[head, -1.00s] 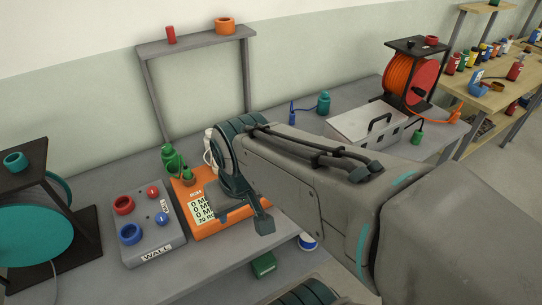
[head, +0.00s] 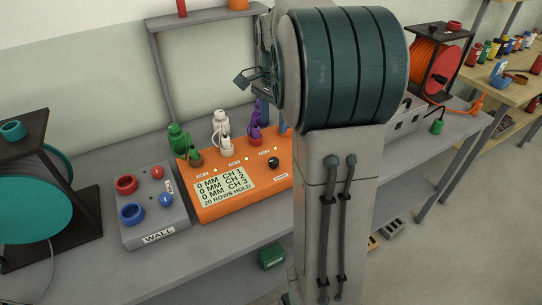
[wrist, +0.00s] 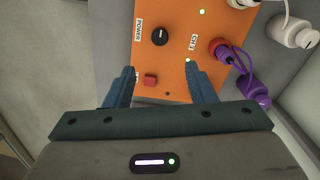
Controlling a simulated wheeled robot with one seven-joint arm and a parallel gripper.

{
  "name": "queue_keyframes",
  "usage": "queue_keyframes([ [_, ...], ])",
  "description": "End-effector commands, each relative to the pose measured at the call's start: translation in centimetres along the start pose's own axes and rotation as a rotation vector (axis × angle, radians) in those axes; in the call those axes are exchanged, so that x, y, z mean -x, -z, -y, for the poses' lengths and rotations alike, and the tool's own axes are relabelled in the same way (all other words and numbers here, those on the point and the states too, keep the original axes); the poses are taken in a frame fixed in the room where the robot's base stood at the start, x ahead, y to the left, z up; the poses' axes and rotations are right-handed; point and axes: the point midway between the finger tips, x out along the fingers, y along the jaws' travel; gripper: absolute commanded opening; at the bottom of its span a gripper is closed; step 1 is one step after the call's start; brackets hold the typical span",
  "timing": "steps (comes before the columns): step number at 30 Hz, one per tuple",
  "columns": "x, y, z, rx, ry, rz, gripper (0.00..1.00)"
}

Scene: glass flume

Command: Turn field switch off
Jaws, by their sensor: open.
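An orange instrument box (head: 215,205) with a screen stands on the grey bench. A black knob (head: 273,163) is on its top at the right; in the wrist view the same knob (wrist: 160,37) sits beside a POWER label. I cannot read which control is named field. My gripper (wrist: 160,69) is open and empty, its fingers either side of the red switch, apart from it. In the head view my gripper (head: 256,78) is partly hidden by my arm.
Green (head: 178,138), white (head: 221,125) and purple (head: 256,125) plugs with cables stand along the box's back edge. A grey WALL box (head: 150,210) with red and blue knobs is to its left. A shelf frame (head: 205,18) rises behind.

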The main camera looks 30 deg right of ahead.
Motion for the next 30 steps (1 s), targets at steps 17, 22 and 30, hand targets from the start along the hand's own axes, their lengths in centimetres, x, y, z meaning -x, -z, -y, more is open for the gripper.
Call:
queue_keyframes([
  [17,-10.7,-0.1,-0.1,0.001,-0.004,0.002,0.5],
  [22,-12.7,-0.1,0.0,0.002,-0.002,0.001,0.5],
  [30,-13.5,-0.1,0.0,0.002,0.0,0.0,0.5],
])
